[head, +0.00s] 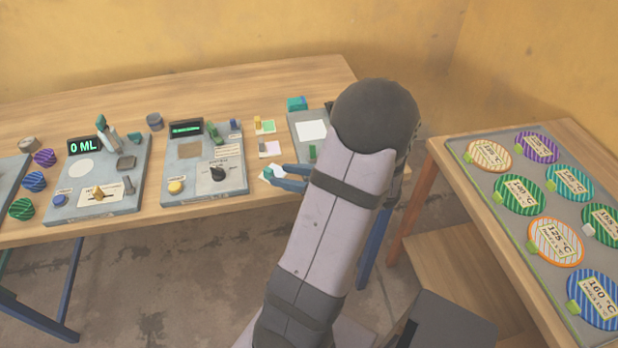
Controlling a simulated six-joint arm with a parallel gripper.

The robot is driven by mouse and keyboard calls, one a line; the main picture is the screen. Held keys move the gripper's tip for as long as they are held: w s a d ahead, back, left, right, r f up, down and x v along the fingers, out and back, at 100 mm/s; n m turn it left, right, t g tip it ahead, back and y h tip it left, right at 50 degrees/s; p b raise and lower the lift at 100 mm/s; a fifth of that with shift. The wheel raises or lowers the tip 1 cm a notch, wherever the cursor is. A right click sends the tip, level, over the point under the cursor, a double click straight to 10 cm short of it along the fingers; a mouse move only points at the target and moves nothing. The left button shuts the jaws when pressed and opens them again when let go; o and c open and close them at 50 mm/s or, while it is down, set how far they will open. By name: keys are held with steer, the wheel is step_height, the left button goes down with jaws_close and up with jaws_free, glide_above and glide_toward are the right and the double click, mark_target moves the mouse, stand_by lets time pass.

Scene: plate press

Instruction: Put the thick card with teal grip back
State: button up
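My gripper (273,176) is at the front edge of the long table, right of the middle panel. Its two blue fingers point left with a gap between them. A small whitish card (273,171) with some teal at its edge shows at the fingertips. I cannot tell whether the fingers touch it, or whether its grip is teal. Two more cards lie behind it in a row: a green one (267,127) and a pale pink one (270,148), both with yellow grips. A teal block (297,103) stands at the back edge of the right panel.
The right panel (296,128) with a white square is partly hidden by my arm. The middle panel (232,180) has a black knob and yellow button. The left panel (124,200) reads "0 ML". A tray (487,196) of round temperature plates is on the right table.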

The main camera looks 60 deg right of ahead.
mark_target(285, 174)
steer(key=v, duration=0.7)
steer(key=shift+s, duration=0.3)
steer(key=shift+r, duration=0.15)
